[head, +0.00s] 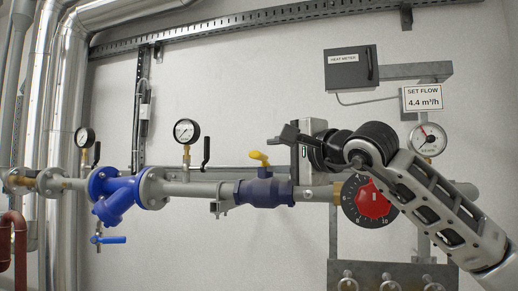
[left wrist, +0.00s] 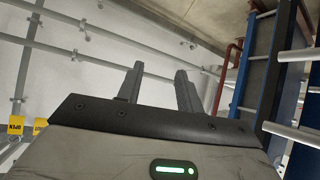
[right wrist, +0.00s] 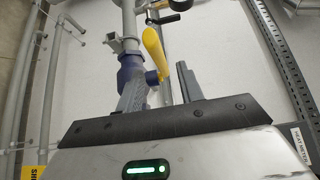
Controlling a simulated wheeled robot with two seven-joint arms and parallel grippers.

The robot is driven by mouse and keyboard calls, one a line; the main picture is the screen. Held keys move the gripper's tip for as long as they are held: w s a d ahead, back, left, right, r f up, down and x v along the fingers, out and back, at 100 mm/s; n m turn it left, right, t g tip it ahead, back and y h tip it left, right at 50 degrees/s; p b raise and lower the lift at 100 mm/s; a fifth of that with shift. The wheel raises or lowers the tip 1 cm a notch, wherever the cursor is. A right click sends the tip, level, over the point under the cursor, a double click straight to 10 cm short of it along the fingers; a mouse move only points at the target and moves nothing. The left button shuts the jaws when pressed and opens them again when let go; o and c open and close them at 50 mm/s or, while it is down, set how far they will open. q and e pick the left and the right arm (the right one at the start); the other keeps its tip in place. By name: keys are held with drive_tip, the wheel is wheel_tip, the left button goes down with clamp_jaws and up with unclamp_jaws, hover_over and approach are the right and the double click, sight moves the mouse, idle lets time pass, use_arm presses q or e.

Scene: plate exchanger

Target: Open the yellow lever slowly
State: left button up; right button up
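The yellow lever (head: 259,157) stands on top of the dark blue valve (head: 264,190) in the pipe line, tilted up and to the left. My right gripper (head: 284,138) is just above and to the right of it, apart from it in the head view. In the right wrist view the yellow lever (right wrist: 153,52) shows beyond and between the open fingers (right wrist: 160,88), nearer the left one; the blue valve is partly hidden behind that finger. My left gripper (left wrist: 157,85) is open and empty, seen only in its wrist view.
A red-and-black dial (head: 372,202) sits on the pipe, right of the valve, partly behind my right arm. A pressure gauge (head: 186,132) with a black-handled cock stands left. A blue strainer (head: 119,194) is farther left. The heat meter box (head: 351,68) hangs above right.

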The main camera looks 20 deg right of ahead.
sight(264, 156)
drive_tip(key=p+x, duration=0.1)
drive_tip(key=x, duration=0.5)
drive_tip(key=shift+w+p, duration=0.15)
drive_tip(key=shift+p, duration=0.25)
drive_tip(key=shift+c, duration=0.4)
